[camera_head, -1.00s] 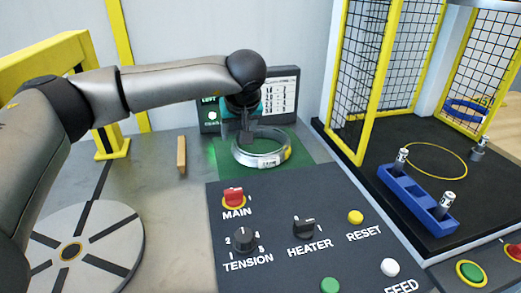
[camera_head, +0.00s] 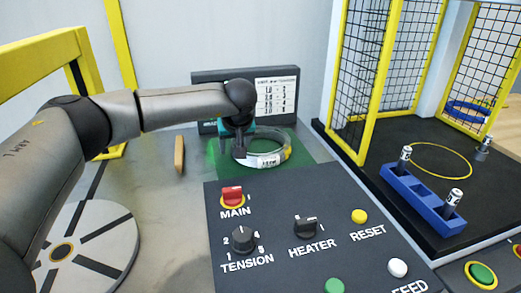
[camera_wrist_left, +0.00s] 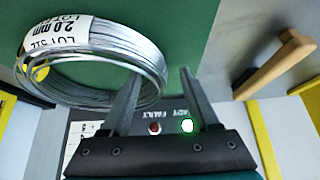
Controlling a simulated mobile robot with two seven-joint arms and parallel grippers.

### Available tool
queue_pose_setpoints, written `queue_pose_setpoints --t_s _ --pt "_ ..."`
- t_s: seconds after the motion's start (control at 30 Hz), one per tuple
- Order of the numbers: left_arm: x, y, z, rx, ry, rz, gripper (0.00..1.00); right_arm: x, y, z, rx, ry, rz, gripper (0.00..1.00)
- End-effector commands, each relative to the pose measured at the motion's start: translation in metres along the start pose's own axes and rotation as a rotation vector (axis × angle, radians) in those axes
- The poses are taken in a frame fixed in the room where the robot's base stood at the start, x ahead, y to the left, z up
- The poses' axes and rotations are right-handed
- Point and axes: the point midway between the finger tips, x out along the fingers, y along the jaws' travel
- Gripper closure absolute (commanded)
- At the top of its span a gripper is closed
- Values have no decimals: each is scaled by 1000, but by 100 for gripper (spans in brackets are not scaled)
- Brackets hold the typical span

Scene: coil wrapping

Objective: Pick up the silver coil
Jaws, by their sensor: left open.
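The silver coil (camera_head: 270,160), a ring of wire with a white printed label, lies on the green mat (camera_head: 302,172) behind the control panel. My left gripper (camera_head: 239,154) is low at the coil's left side. In the left wrist view the gripper (camera_wrist_left: 161,80) is open, its two dark fingers apart. The coil (camera_wrist_left: 110,75) fills the upper left there, and its right edge shows between the fingers. I cannot tell whether a finger touches the wire. My right gripper is not in view.
The control panel (camera_head: 280,205) with switches and knobs is in front of the coil. A blue holder (camera_head: 420,197) and yellow-framed cage are right.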

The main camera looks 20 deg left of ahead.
Motion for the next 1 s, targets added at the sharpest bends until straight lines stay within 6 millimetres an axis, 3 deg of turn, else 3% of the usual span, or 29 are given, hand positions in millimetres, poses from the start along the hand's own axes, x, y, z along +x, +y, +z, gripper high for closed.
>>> queue_pose_setpoints --t_s 0.37,0.9,1.0 --pt "6 0 0 1 0 0 38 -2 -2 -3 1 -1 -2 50" --pt "6 0 0 0 0 0 99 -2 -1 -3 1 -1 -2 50" --pt "6 0 0 0 0 0 100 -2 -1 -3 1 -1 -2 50"
